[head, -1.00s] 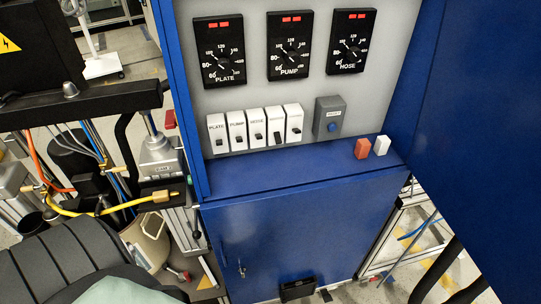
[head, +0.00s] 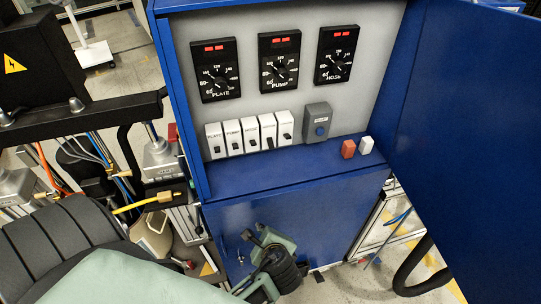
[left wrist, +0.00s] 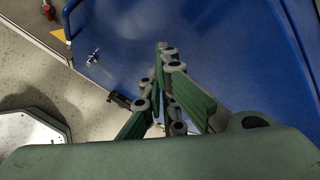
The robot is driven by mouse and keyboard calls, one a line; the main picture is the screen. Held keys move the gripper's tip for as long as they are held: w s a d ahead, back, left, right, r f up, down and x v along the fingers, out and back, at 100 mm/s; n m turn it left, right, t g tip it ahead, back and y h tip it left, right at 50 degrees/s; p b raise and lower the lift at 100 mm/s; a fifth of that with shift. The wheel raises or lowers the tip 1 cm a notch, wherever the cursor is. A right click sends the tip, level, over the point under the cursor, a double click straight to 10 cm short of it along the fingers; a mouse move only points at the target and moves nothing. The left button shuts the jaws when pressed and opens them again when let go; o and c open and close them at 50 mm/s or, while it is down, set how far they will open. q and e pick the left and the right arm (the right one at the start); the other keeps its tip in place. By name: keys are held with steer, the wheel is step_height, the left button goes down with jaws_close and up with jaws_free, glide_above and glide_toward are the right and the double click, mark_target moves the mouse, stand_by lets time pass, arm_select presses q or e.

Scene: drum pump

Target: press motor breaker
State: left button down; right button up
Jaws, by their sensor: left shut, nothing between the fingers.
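A row of white breaker switches with black levers stands on the grey panel inside the blue cabinet in the head view. The first three read PLATE, PUMP and HOSE. The fourth (head: 268,131) and fifth (head: 285,127) have labels too small to read, so I cannot tell which is the motor breaker. My left gripper (head: 262,237) is low in front of the cabinet's lower front, well below the switches. In the left wrist view its green fingers (left wrist: 164,48) are shut and empty, with the blue cabinet behind them. My right gripper is not in view.
Three black dials (head: 279,60) sit above the switches. A red block (head: 348,149) and a white block (head: 366,145) stand on the blue ledge. The open blue door (head: 460,100) bounds the right side.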

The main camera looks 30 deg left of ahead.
arm_select(q)
steer(key=a+r, duration=0.1)
steer(key=r, duration=0.2)
steer(key=a+r+y+p, duration=0.1)
steer(key=r, duration=0.3)
steer(key=a+r+y, duration=0.1)
steer(key=r, duration=0.3)
steer(key=shift+r+p, duration=0.25)
steer(key=shift+p, duration=0.05)
steer(key=w+d+r+m+t+y, duration=0.2)
steer(key=w+r+m, duration=0.3)
steer(key=m, duration=0.4)
steer(key=shift+w+d+m+t+y, duration=0.4)
steer(key=shift+w+d+t, duration=0.15)
steer(key=shift+w+t, duration=0.25)
steer(key=shift+r, duration=0.1)
